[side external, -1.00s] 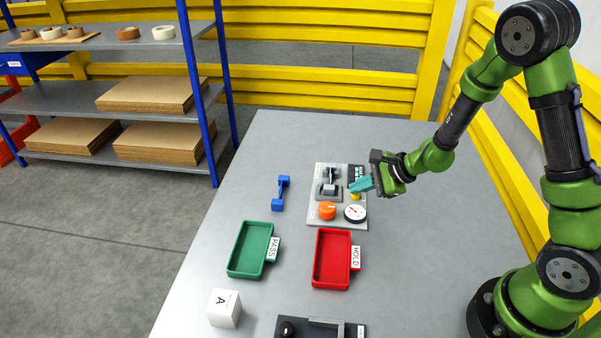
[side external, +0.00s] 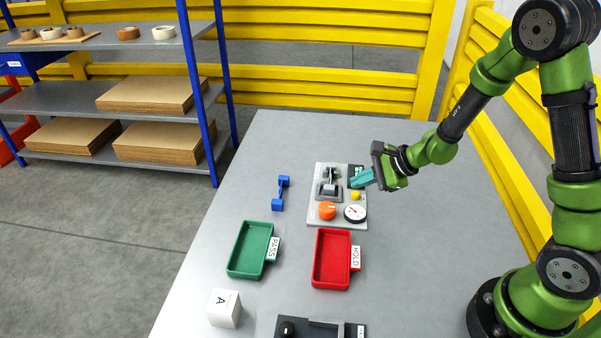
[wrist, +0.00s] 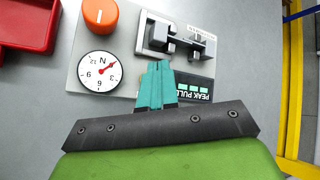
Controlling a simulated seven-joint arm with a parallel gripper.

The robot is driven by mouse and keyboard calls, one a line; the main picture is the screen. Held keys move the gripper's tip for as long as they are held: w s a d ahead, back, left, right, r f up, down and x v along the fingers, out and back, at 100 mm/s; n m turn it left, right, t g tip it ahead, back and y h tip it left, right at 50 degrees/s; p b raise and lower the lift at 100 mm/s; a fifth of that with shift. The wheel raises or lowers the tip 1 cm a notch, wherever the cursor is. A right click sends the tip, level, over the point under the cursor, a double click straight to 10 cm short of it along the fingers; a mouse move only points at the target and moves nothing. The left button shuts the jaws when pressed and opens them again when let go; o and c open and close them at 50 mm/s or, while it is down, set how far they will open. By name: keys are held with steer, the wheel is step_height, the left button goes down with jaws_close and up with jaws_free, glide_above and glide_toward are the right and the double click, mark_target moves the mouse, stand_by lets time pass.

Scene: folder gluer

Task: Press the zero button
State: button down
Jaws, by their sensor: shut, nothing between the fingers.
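The grey panel (side external: 315,216) lies on the table and carries a small yellow button (side external: 355,195), the only button I can make out. Any label on it is too small to read. My gripper (side external: 353,182) has its teal fingers shut and empty, just behind the yellow button in the side view, in front of the dark display.
The panel also carries an orange knob (side external: 327,210), a white dial (side external: 355,213), a grey clamp (side external: 328,188) and the PEAK PULL display (wrist: 194,88). A blue part (side external: 281,193), green PASS tray (side external: 232,270) and red HOLD tray (side external: 317,277) lie nearby.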

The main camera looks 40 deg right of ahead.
mark_target(359, 201)
steer(key=shift+r, duration=2.4)
steer(key=s+a+r+n+g+y, duration=0.1)
steer(key=s+a+r+n+g, duration=0.15)
steer(key=s+r+n, duration=0.2)
steer(key=s+a+r+n+g, duration=0.1)
steer(key=s+a+r+n, duration=0.25)
steer(key=s+n, duration=0.25)
steer(key=s+d+r+n+t+h, duration=0.1)
steer(key=s+r+n+t+h, duration=0.1)
steer(key=s+r+n, duration=0.5)
steer(key=shift+s+d+r+h, duration=0.15)
steer(key=shift+s+r+h, duration=0.15)
steer(key=shift+h, duration=0.3)
steer(key=shift+t, duration=0.25)
